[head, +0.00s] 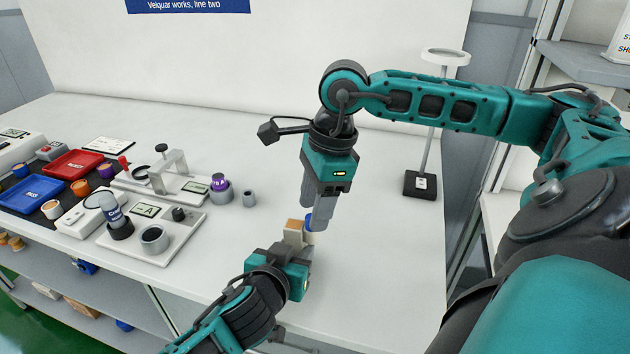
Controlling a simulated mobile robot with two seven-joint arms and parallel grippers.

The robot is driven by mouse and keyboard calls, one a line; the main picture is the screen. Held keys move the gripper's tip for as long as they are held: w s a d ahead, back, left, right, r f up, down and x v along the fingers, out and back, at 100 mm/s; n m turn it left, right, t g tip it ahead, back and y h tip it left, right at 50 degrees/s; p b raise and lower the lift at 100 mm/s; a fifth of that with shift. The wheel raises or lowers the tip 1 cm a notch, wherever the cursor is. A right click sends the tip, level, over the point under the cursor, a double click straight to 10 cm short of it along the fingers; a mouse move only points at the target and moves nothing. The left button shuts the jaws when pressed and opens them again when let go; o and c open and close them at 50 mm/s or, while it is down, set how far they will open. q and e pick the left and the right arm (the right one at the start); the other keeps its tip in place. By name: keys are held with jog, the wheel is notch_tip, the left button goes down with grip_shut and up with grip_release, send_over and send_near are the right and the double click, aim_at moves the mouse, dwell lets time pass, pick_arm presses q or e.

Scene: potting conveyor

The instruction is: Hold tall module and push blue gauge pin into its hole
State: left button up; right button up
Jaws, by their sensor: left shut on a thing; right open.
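The tall module (293,235), a pale block with a tan top, stands upright near the front of the white table. My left gripper (298,246) is shut on it from the near side and hides its lower part. The blue gauge pin (308,222) shows as a small blue patch just right of the module's top, partly covered by the grey fingers of my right gripper. My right gripper (316,218) points down over that spot and is open, with its fingertips close beside the blue pin. I cannot tell whether they touch it, or how deep the pin sits. The hole is hidden.
Fixtures and grey cups stand to the left, with a purple piece in one cup (220,188). A red tray (72,164) and a blue tray (32,193) lie farther left. A lamp stand with a black base (420,186) is at right. Table between is clear.

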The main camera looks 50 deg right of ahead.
jog(key=v, duration=1.1)
jog(key=shift+r, duration=0.45)
pick_arm(q)
jog(key=o, duration=1)
